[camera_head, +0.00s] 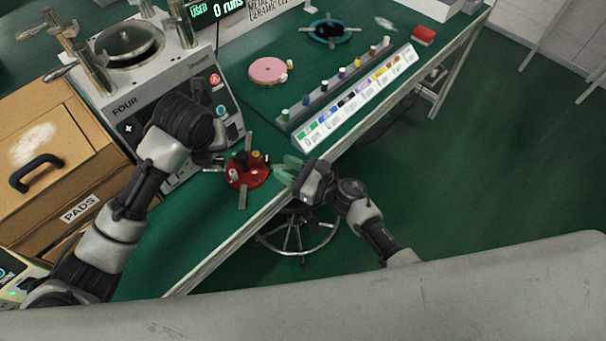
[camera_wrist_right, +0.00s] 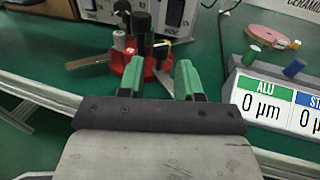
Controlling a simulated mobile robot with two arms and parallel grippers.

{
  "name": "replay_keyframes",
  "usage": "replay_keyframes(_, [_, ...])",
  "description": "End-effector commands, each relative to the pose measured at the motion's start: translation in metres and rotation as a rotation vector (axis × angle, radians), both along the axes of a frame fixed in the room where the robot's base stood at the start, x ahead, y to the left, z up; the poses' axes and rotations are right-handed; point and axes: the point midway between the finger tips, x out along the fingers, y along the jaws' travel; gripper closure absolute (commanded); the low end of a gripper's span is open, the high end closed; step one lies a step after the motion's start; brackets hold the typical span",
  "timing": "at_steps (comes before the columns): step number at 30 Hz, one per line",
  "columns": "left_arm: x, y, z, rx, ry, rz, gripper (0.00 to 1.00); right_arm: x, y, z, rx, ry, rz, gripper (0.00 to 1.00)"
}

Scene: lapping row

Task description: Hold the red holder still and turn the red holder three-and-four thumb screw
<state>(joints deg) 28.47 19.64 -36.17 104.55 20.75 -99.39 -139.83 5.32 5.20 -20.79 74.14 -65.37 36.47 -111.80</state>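The red holder (camera_head: 240,181) stands on the green bench near its front edge, with metal bars sticking out and several small knobs on top, black, yellowish and pale. I cannot tell which knob is the three-and-four thumb screw. My right gripper (camera_wrist_right: 160,72) has its green fingers apart with nothing between them. My left gripper (camera_head: 214,158) is at the holder's left side; its fingers are mostly hidden, so contact is unclear.
The machine marked FOUR (camera_head: 125,103) stands behind my left arm, beside the cardboard PADS box (camera_head: 95,185). A rack of coloured knobs (camera_head: 330,92) and a label strip (camera_head: 350,110) run along the bench to the right. A pink disc (camera_head: 267,70) and teal ring (camera_head: 330,31) lie farther back.

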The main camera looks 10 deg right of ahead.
Motion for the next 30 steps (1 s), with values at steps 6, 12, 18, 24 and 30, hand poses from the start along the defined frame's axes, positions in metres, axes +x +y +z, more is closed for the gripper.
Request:
replay_keyframes(6, [0.000, 0.000, 0.000, 0.000, 0.000, 0.000, 0.57, 0.022, 0.028, 0.000, 0.002, 0.002, -0.002, 0.65])
replay_keyframes(12, [0.000, 0.000, 0.000, 0.000, 0.000, 0.000, 0.57, 0.030, 0.039, 0.000, 0.000, 0.002, -0.002, 0.65])
replay_keyframes(18, [0.000, 0.000, 0.000, 0.000, 0.000, 0.000, 0.57, 0.031, 0.040, -0.001, 0.000, 0.003, -0.003, 0.65])
replay_keyframes(24, [0.000, 0.000, 0.000, 0.000, 0.000, 0.000, 0.57, 0.031, 0.040, -0.001, 0.001, 0.003, -0.003, 0.81])
replay_keyframes(30, [0.000, 0.000, 0.000, 0.000, 0.000, 0.000, 0.57, 0.031, 0.040, -0.001, 0.001, 0.003, -0.003, 1.00])
